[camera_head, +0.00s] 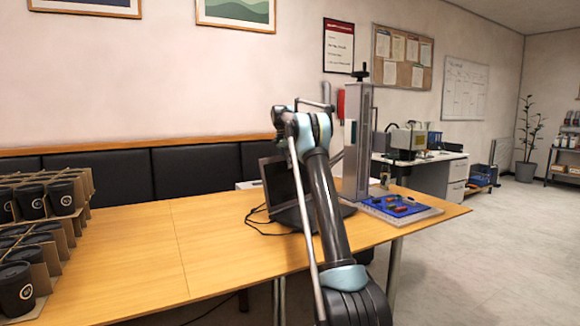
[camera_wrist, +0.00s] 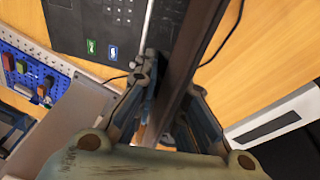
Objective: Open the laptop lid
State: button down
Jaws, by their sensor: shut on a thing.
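The black laptop stands on the wooden table with its lid (camera_head: 279,180) raised, leaning back from the dark base (camera_head: 290,217). In the wrist view the lid (camera_wrist: 192,45) shows nearly edge-on as a dark strip. The base (camera_wrist: 95,25), with a green and a blue sticker, lies to its left. My gripper (camera_wrist: 172,85) is shut on the lid, with one finger on each side of it. In the head view my arm covers the right part of the laptop, and the gripper is hidden.
The laser marker's tall grey column (camera_head: 357,145) stands right behind the laptop. A blue tray (camera_head: 385,208) of small parts lies right of it. Black cables (camera_head: 258,220) lie left of the laptop. Cup carriers with black cups (camera_head: 62,195) fill the left end; the table's middle is clear.

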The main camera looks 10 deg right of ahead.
jog(key=c, duration=1.8)
grip_release()
jog(key=shift+w+f, duration=0.2)
jog(key=shift+f, duration=0.1)
jog(key=shift+s+r, duration=0.1)
jog(key=shift+s, duration=0.05)
jog(key=shift+a+r, duration=0.1)
jog(key=shift+v, duration=3.55)
